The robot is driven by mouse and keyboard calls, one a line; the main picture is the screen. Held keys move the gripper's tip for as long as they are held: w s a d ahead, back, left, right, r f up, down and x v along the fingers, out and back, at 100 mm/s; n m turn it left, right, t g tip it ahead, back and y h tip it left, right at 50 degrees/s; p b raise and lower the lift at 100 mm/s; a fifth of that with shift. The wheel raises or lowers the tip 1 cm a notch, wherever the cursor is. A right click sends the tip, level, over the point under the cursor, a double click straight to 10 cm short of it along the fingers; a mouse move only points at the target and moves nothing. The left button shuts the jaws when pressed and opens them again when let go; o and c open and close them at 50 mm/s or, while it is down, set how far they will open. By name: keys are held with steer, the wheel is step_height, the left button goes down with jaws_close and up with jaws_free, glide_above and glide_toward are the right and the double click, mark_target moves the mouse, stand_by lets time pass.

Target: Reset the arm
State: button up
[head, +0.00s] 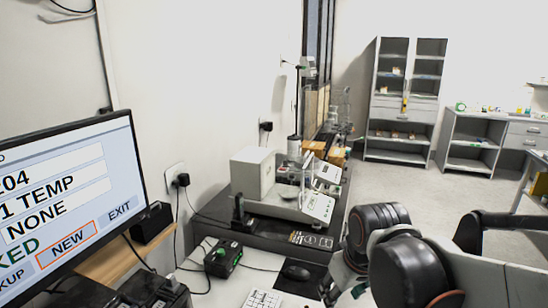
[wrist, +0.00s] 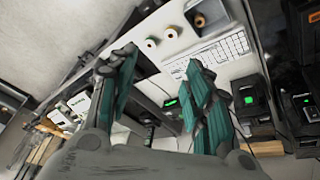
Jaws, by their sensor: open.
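My gripper (wrist: 160,62) is open in the wrist view, its two teal-padded fingers spread apart with nothing between them. Beyond the fingers are a white table surface and a white keyboard (wrist: 215,55). In the head view my arm is at the lower right, bent, with its dark round joints in front of the table. Part of the gripper (head: 333,286) shows low beside the table's front area; its fingertips are hard to make out there.
A monitor (head: 70,200) stands at the left. A balance (head: 290,195) sits on a dark slab by the wall. A black mouse (head: 295,272) and a small green-screened device (head: 223,258) lie nearer. Shelves (head: 403,95) stand at the back; the floor before them is clear.

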steer(key=s+d+r+m+t, duration=0.2)
steer(key=s+d+m+t, duration=0.1)
steer(key=s, duration=0.6)
steer(key=shift+s+d+m+h+b, duration=0.35)
steer(key=shift+d+m, duration=0.25)
steer(key=shift+d, duration=0.55)
stand_by(0.7)
